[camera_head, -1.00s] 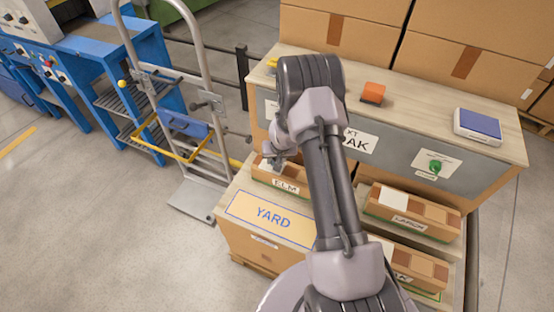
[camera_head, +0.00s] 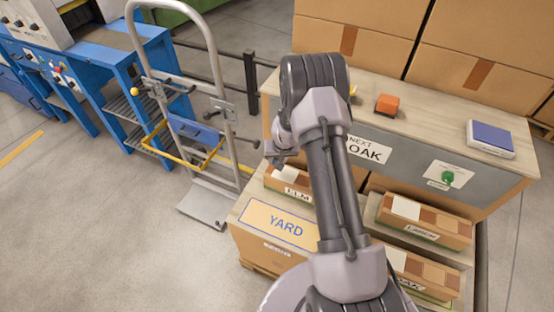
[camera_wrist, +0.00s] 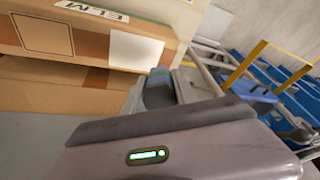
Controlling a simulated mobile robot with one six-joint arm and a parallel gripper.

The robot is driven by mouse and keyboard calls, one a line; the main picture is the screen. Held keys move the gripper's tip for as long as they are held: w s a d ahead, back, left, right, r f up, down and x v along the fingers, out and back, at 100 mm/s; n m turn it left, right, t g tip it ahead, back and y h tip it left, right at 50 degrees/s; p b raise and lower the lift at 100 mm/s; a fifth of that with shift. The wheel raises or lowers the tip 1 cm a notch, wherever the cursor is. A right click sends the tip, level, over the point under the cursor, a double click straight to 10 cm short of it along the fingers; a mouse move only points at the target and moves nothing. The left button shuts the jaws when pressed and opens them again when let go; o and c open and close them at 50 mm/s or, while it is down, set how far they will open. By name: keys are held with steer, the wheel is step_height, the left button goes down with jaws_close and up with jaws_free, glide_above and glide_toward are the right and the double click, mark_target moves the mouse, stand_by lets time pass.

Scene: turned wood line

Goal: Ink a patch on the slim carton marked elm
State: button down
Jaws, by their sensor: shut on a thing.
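The slim elm carton (camera_head: 285,182) lies on the shelf below the table, partly hidden by my arm. In the wrist view the elm carton (camera_wrist: 90,62) shows its ELM label, a white patch (camera_wrist: 136,49) and a dark-outlined brown square (camera_wrist: 44,33). My gripper (camera_wrist: 160,88) is just in front of the carton, near the lower right of the white patch. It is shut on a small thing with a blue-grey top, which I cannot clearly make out. Whether it touches the carton I cannot tell. In the head view my gripper (camera_head: 280,152) is above the carton's left end.
The table holds an orange block (camera_head: 387,104) and a blue-topped pad (camera_head: 490,138). A NEXT OAK sign (camera_head: 366,150) hangs on its front. The larch carton (camera_head: 424,220) and another carton (camera_head: 424,275) lie right of my arm. A YARD box (camera_head: 245,215) and hand truck (camera_head: 205,110) stand left.

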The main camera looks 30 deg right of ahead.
steer(key=shift+r+p, duration=0.9)
steer(key=shift+r, duration=0.75)
steer(key=shift+r, duration=0.1)
